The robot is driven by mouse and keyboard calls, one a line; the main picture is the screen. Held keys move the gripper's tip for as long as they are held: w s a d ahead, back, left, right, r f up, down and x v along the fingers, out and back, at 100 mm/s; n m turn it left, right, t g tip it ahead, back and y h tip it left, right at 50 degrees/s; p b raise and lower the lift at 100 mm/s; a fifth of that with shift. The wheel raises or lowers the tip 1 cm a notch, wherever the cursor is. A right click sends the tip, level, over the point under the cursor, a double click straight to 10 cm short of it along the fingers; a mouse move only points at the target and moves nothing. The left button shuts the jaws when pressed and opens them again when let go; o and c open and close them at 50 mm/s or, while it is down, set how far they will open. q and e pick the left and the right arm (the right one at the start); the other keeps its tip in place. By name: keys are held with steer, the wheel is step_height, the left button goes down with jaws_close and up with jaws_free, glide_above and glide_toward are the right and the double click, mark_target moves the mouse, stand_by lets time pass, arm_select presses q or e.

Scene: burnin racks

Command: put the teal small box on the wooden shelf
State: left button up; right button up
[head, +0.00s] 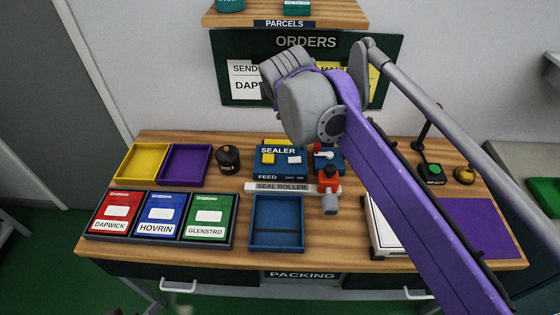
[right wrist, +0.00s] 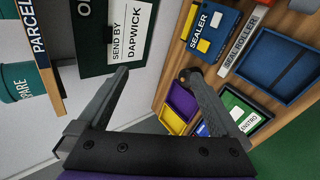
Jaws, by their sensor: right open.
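The teal small box (head: 297,7) sits on the wooden shelf (head: 340,15), near its front edge above the PARCELS sign; its top is cut off by the head view. In the right wrist view a teal piece (right wrist: 8,8) shows at the top left corner, at the shelf (right wrist: 45,75). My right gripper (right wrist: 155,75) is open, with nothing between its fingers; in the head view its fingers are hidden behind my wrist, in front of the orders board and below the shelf. My left gripper is not in view.
A teal round container (head: 231,5) stands left on the shelf. The orders board (head: 225,50) hangs below. The workbench (head: 235,190) holds yellow and purple trays (head: 183,165), a sealer (head: 280,162), a blue tray (head: 277,222) and several labelled boxes (head: 160,214).

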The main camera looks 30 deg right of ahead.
steer(key=s+a+f+m+g+y, duration=0.1)
steer(key=s+a+f+m, duration=0.2)
steer(key=s+f, duration=0.4)
steer(key=s+a+f+m+g+y, duration=0.1)
steer(key=s+a+f+m, duration=0.3)
steer(key=f, duration=0.6)
steer(key=s+a+f+m+y, duration=0.2)
steer(key=s+a+f+m, duration=0.2)
steer(key=s+f+m, duration=0.3)
steer(key=s+f, duration=0.1)
steer(key=s, duration=0.2)
steer(key=shift+s+a+f+g, duration=0.15)
steer(key=shift+a+f+g, duration=0.15)
steer(key=shift+g, duration=0.1)
